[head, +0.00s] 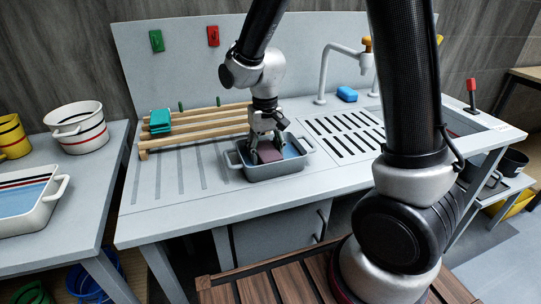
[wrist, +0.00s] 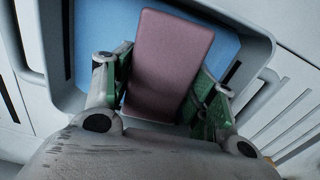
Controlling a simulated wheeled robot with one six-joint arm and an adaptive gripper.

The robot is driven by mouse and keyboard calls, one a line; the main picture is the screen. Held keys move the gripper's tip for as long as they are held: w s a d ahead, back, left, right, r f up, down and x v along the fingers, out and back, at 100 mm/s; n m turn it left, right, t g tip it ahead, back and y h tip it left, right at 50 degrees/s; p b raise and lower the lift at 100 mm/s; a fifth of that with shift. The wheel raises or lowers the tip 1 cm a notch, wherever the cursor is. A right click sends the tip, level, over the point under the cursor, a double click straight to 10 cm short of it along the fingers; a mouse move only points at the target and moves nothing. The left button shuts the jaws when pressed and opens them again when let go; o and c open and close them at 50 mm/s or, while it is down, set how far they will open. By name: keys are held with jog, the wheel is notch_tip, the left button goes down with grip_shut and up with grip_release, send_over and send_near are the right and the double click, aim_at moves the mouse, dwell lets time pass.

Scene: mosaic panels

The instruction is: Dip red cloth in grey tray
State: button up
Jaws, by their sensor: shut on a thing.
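The grey tray (head: 272,172) stands on the grey counter and holds blue liquid. A dull red, folded cloth (head: 268,152) is in my gripper (head: 266,146), inside the tray's outline. In the wrist view, the cloth (wrist: 168,65) is a flat pinkish-red block between the green-padded fingers of my gripper (wrist: 165,95). The blue liquid (wrist: 215,45) shows around and beneath it, within the tray's rim (wrist: 262,55). I cannot tell how deep the cloth sits in the liquid.
A wooden rack (head: 195,132) with a green cloth (head: 160,121) stands behind left. A slotted drain (head: 345,135), tap (head: 323,75) and blue sponge (head: 347,94) are to the right. A white tray (head: 50,212) and white pot (head: 78,128) stand on the left table. The counter's front left is clear.

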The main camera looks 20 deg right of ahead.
aim_at(265, 150)
jog(key=shift+a, duration=0.1)
jog(key=shift+r, duration=4.8)
